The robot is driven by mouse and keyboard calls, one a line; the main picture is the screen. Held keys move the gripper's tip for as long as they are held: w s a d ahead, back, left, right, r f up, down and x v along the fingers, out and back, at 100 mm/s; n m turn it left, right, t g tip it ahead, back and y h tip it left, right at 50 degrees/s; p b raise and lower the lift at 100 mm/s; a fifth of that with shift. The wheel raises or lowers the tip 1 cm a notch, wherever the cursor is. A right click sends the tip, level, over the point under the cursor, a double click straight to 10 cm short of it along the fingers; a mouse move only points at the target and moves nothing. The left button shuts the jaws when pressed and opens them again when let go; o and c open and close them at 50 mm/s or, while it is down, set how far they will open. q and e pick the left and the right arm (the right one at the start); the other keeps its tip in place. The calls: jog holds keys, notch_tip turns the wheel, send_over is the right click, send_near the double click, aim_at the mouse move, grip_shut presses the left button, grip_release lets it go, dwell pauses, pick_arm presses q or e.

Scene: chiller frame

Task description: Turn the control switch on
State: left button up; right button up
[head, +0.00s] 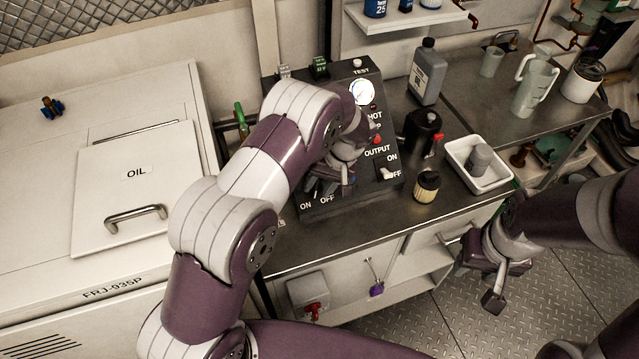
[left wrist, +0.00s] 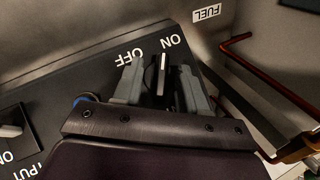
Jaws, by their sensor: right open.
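The black control panel (head: 345,205) stands on the metal counter, with dials, buttons and printed labels. My left gripper (head: 335,183) is over its lower left part, by an ON/OFF label, and hides the switch there in the head view. In the left wrist view, the two grey fingers of my left gripper (left wrist: 160,88) stand on either side of a thin dark lever (left wrist: 160,72) with a light edge, just below the ON and OFF letters. Whether they press on it is unclear. My right gripper (head: 488,272) is open and empty, in front of the counter at the right.
A white OIL cabinet (head: 60,200) is at the left. On the counter are a grey bottle (head: 428,75), a dark pot (head: 422,130), a small jar (head: 427,188) and a white tray (head: 459,156). In the left wrist view a copper pipe (left wrist: 232,60) runs at the right.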

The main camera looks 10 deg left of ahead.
pick_arm(q)
jog(key=shift+r, duration=0.1)
jog(key=shift+w+d+r, duration=0.1)
jog(key=shift+r, duration=0.2)
jog(key=p+v, duration=1.1)
jog(key=v, duration=0.1)
jog(key=shift+f, duration=0.1)
